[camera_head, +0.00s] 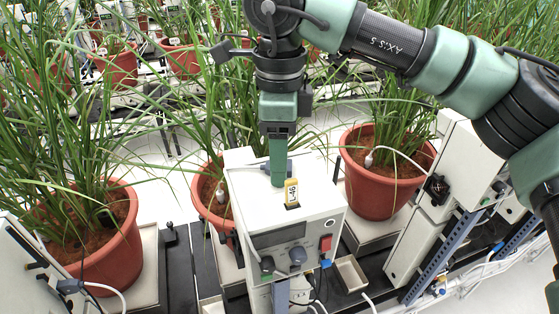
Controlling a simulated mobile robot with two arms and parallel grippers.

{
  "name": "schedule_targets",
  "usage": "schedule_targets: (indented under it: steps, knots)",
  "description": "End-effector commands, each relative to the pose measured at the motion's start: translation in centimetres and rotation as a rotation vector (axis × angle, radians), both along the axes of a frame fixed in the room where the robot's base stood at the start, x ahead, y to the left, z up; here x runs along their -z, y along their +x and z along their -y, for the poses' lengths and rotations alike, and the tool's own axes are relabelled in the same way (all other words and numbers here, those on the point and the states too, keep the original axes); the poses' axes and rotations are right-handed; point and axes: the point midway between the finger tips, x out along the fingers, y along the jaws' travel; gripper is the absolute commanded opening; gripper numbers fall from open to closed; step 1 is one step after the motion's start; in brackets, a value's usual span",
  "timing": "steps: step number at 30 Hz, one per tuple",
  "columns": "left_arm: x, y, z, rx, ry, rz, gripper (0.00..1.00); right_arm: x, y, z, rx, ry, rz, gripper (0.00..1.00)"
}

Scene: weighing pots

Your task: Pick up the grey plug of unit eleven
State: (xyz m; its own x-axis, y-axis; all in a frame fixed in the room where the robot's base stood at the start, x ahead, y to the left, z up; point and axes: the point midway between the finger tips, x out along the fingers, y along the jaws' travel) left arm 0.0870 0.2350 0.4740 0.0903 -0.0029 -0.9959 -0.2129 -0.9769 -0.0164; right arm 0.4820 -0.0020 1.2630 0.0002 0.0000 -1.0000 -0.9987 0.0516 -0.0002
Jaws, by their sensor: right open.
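A white control box (265,205) stands in the middle on the dark bench. Its front bears a display, a grey knob-like part (297,255), a red switch (325,243) and cables below. A small grey piece (262,167), possibly the grey plug, lies on the box's top, partly hidden by my right gripper. My right gripper (278,183) points straight down over the back of the box top, beside this piece. Its fingers are open but seen edge-on, and I cannot tell whether they touch or straddle it. No unit number eleven is readable. My left gripper is out of view.
Potted plants in red pots (385,180) stand right, behind and left (110,245), with leaves around my arm. A small open tray (351,274) lies right of the box.

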Motion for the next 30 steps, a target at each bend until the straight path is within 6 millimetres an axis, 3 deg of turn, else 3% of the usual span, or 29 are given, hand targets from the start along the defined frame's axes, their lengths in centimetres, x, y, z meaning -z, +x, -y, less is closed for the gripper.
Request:
schedule_targets:
  steps: [5, 11, 12, 23, 30]
  knots:
    - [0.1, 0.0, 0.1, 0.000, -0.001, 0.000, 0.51, 0.1, 0.0, 0.0, 0.000, 0.001, 0.000, 0.55]
    - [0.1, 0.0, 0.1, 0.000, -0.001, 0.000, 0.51, 0.0, 0.0, 0.0, 0.000, 0.001, 0.000, 0.03]
    - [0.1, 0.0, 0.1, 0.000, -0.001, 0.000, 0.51, 0.0, 0.0, 0.0, 0.000, 0.001, 0.000, 0.00]
    - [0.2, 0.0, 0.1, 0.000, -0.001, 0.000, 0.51, -0.4, 0.0, -0.1, 0.000, 0.002, 0.001, 0.00]
    - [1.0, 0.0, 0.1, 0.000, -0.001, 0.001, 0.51, -3.4, 0.0, -0.1, 0.001, 0.003, 0.003, 0.00]
